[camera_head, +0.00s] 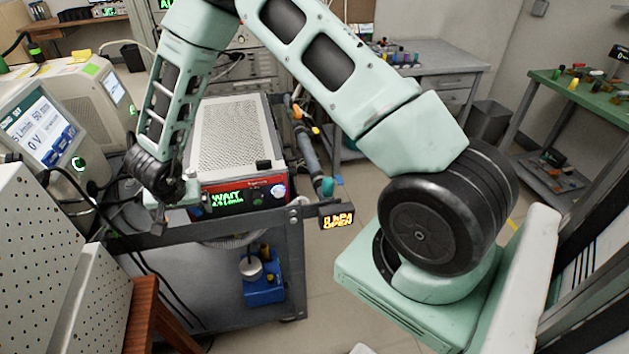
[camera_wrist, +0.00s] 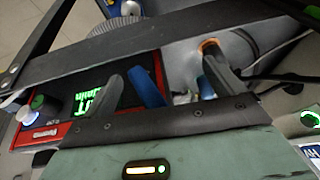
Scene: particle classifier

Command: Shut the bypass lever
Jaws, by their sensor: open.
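A blue lever-like handle (camera_wrist: 146,88) shows in the wrist view, beside the red-and-black device front. It may be the bypass lever; I cannot be sure. My gripper (camera_wrist: 161,64) is open, with one dark finger to each side of the blue handle. I cannot tell whether either finger touches it. The right finger is close to an orange ring (camera_wrist: 208,45). In the head view my gripper (camera_head: 158,214) is at the front left corner of the device, and the blue handle is hidden there.
The device (camera_head: 240,195) shows "WAIT" in green on a cart. A dark rail (camera_head: 225,225) crosses in front of it. A pipe with a teal knob (camera_head: 328,187) stands to its right. Cream instruments (camera_head: 35,130) crowd the left. The floor to the right is partly free.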

